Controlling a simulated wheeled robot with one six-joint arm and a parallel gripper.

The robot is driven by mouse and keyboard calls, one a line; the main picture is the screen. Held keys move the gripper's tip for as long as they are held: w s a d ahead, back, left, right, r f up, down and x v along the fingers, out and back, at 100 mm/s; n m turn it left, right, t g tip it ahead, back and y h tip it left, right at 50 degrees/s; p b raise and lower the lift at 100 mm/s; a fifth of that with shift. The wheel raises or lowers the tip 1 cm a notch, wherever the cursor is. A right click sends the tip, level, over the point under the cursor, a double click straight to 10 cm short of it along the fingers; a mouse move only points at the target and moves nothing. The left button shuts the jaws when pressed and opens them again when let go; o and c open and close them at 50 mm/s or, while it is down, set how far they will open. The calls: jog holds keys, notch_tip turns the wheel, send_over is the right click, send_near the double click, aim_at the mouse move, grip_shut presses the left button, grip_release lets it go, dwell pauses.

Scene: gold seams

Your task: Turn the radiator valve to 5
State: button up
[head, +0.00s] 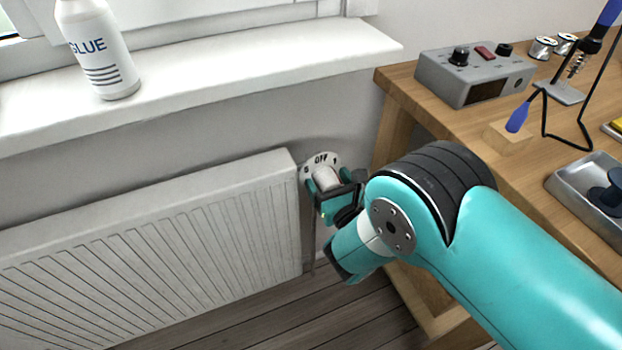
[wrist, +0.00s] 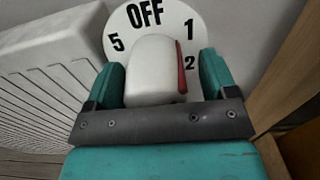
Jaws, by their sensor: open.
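The radiator valve has a white knob (head: 325,178) in front of a round white dial (head: 321,159) at the radiator's right end. In the wrist view the dial (wrist: 118,27) shows OFF at the top, 5 at the left, and 1 and 2 at the right. The knob (wrist: 150,68) has a red mark (wrist: 181,68) along its right side, on the side of 1 and 2; the exact setting it points to I cannot tell. My gripper (wrist: 161,82) is open, with one teal finger on each side of the knob. It also shows in the head view (head: 335,192). The lower dial is hidden.
The white radiator (head: 150,240) stands left of the valve. A wooden workbench (head: 400,78) stands close at the right, with a grey control box (head: 475,75) on it. A windowsill (head: 200,62) with a glue bottle (head: 98,50) is above.

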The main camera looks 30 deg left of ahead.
jog(key=shift+a, duration=0.15)
jog(key=shift+c, duration=0.3)
jog(key=c, duration=0.9)
